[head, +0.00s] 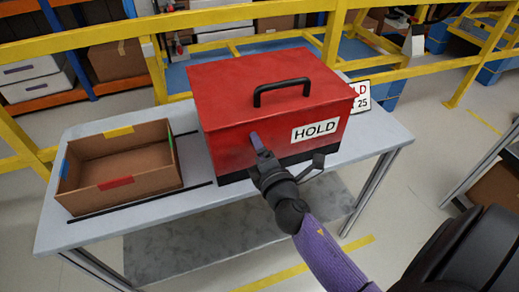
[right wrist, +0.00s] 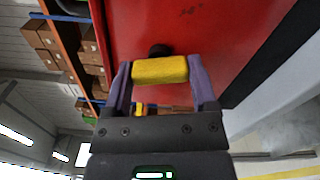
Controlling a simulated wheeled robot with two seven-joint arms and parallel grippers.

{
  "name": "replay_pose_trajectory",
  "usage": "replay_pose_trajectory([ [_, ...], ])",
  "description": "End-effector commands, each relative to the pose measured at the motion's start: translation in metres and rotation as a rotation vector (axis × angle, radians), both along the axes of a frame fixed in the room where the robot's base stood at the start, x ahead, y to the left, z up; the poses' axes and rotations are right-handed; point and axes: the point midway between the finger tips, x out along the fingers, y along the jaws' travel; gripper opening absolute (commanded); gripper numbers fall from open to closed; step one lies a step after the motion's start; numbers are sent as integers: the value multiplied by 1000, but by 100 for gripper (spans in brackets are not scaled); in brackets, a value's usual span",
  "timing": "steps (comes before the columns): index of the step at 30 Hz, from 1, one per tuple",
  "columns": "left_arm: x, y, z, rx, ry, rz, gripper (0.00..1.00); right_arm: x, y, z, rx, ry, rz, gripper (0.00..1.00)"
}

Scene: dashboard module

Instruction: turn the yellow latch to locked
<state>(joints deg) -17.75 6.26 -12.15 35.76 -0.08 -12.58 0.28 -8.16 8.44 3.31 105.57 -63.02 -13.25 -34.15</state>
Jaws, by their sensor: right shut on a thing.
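The red box (head: 235,90) with a black top handle (head: 283,90) and a "HOLD" label (head: 315,131) stands on the table. My right gripper (head: 256,143) is at its front face, left of the label. In the right wrist view the yellow latch (right wrist: 160,70) lies between the two purple fingers, which are shut on it. The latch sits on a dark round pivot (right wrist: 159,50) against the red face. In the head view the latch is hidden by the gripper. My left gripper is not in view.
An open cardboard bin (head: 120,180) with coloured tabs stands on the grey table (head: 190,201) to the left of the box. A small sign (head: 361,96) stands behind the box at right. Yellow rails (head: 225,53) run behind the table. The table front left of my arm is clear.

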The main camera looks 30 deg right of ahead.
Motion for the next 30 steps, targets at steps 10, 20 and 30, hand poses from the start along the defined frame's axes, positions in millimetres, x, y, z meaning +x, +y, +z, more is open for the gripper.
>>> replay_pose_trajectory([
  [10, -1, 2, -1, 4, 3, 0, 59, 0, 0, -1, 202, -47, -1, 15],
  [20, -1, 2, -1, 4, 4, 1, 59, 0, 0, -1, 277, -64, 0, 15],
  [30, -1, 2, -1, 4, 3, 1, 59, 0, 0, -1, 285, -66, -2, 15],
])
